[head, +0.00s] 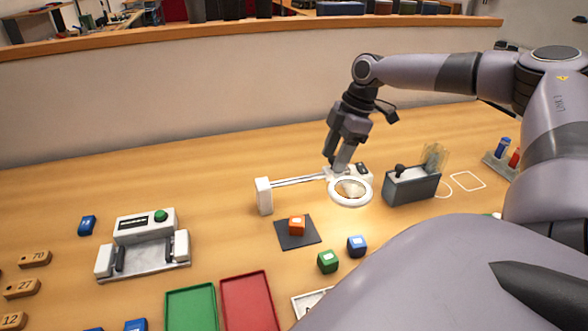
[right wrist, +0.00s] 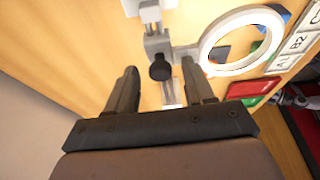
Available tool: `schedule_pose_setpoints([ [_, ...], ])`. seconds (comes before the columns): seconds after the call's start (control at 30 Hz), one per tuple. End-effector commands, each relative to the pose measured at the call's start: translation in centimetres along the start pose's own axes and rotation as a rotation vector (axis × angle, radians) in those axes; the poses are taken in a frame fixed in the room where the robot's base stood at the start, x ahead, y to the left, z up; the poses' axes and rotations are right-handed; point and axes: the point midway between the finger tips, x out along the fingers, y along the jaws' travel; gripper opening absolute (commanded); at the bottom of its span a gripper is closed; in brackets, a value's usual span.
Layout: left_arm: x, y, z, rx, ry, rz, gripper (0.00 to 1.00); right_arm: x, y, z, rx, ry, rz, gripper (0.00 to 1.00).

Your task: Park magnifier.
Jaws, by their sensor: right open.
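The magnifier is a white ring lens (head: 350,203) on a jointed arm that reaches right from a white post (head: 264,196) on the table. Its ring also shows in the right wrist view (right wrist: 207,45). My right gripper (head: 341,168) points down at the arm's end, just behind the ring. In the right wrist view it is open, and a black knob (right wrist: 160,70) on the magnifier's arm shows between its fingers. I cannot tell whether the fingers touch it. My left gripper is not in view.
An orange block (head: 297,226) sits on a dark pad (head: 284,238) below the lens. Green (head: 327,262) and blue (head: 357,245) blocks lie nearby. A grey box (head: 412,188) stands right, a white machine (head: 145,245) left. Green (head: 190,308) and red (head: 248,303) trays are in front.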

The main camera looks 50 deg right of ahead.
Motion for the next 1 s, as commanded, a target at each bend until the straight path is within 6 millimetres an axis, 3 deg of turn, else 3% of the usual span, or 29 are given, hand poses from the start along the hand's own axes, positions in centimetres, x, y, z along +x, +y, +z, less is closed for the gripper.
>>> schedule_pose_setpoints([
  [0.03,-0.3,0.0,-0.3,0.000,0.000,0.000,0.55,0.4,-0.7,0.7,0.007,-0.017,-0.024,0.55],
  [0.6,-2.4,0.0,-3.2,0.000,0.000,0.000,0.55,-5.4,-0.3,-1.4,0.006,-0.012,-0.018,0.55],
  [1.0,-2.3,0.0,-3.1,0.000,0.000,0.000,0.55,-5.5,-0.3,-1.4,0.006,-0.011,-0.016,0.55],
])
